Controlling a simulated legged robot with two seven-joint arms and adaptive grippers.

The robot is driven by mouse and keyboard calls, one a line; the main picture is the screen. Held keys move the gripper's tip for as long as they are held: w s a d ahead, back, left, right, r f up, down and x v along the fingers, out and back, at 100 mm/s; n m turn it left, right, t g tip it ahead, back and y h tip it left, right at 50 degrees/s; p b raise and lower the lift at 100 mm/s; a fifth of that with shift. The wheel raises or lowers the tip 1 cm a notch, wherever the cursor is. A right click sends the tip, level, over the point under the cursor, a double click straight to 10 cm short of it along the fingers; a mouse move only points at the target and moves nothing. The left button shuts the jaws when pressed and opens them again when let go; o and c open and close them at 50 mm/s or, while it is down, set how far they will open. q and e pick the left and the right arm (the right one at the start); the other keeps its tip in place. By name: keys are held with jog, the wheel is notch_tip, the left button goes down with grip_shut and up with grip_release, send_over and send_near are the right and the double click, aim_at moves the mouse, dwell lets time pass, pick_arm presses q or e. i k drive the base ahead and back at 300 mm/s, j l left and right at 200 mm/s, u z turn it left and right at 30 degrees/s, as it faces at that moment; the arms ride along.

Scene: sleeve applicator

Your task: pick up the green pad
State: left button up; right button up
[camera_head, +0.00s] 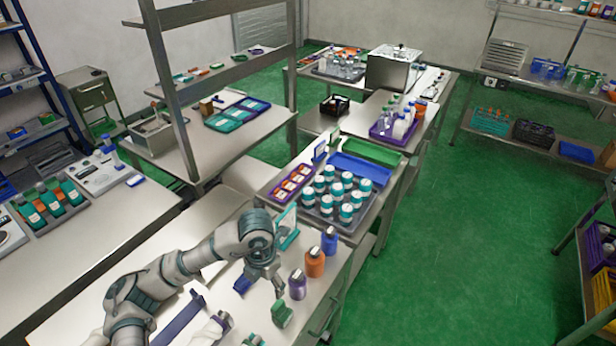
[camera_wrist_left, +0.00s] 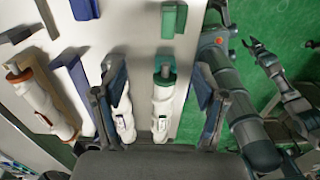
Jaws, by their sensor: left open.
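The green pad (camera_head: 282,313) stands on the front bench, just in front of and to the right of my left gripper (camera_head: 265,282) in the head view. In the left wrist view the green pad (camera_wrist_left: 174,20) is at the top middle, beyond the open fingers of the left gripper (camera_wrist_left: 157,95) and apart from them. A white applicator with a green end (camera_wrist_left: 163,98) and one with a blue end (camera_wrist_left: 122,110) show between these fingers. My right gripper (camera_wrist_left: 257,48) is small at the right of the wrist view; its jaws are unclear.
A blue pad (camera_head: 243,284) is to the left of the green pad. A white applicator with an orange end (camera_wrist_left: 42,95) lies at the left of the wrist view.

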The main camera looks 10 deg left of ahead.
aim_at(281, 314)
jog(key=k+l, duration=0.3)
jog(key=k, duration=0.15)
jog(key=k+l, duration=0.35)
jog(key=k, duration=0.1)
